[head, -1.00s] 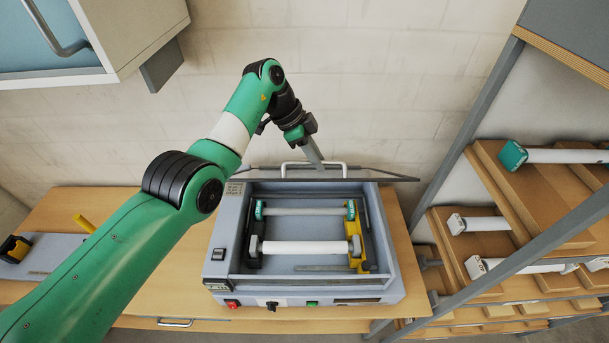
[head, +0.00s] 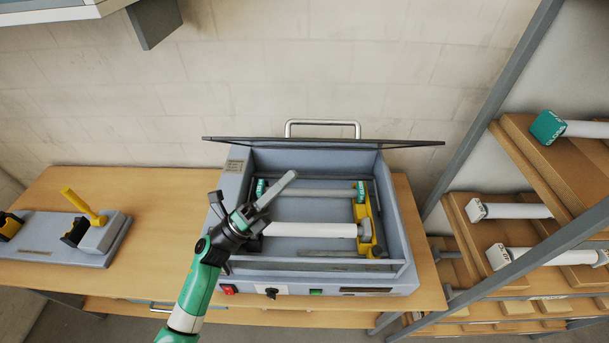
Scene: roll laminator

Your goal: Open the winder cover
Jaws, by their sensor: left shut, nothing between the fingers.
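The winder cover (head: 400,144) is a thin dark panel with a metal bar handle (head: 322,124). It stands raised, nearly edge-on to the view, at the back of the grey laminator (head: 405,225). The open box shows a white roll (head: 310,230) and a thinner grey bar with green ends behind it. My left gripper (head: 284,182) is shut and empty, above the left part of the open box. It is apart from the cover and handle, and it hides the left end of the white roll. My right gripper is not in view.
A small grey fixture with a yellow lever (head: 84,207) sits on the table (head: 150,200) to the left. A shelf rack (head: 535,200) with several white rolls stands at the right. The table between fixture and laminator is clear.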

